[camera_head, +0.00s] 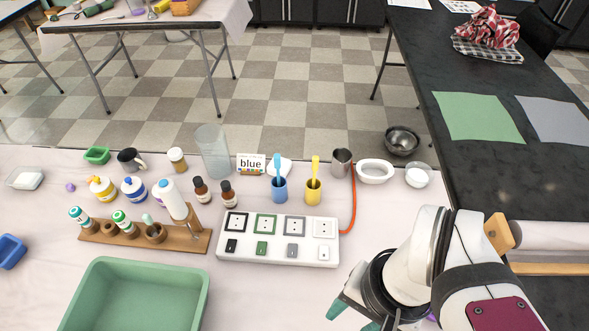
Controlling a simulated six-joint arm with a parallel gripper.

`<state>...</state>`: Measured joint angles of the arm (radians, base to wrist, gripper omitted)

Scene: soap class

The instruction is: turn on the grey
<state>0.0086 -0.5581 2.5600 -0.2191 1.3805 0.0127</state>
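A white power strip (278,239) lies on the pale table in the middle. It has a row of sockets framed in black, green, grey and white, with a small rocker switch in front of each. The grey switch (292,250) is third from the left, in front of the grey-framed socket (295,226). I cannot tell the switch positions. My gripper (354,317) is low at the bottom edge, to the right of and nearer than the strip, apart from it. Its teal-tipped fingers look spread, with nothing seen between them; part is cut off.
A sign reading "blue" (251,163) stands behind the strip. A green basin (135,297) and wooden rack (160,236) are at left.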

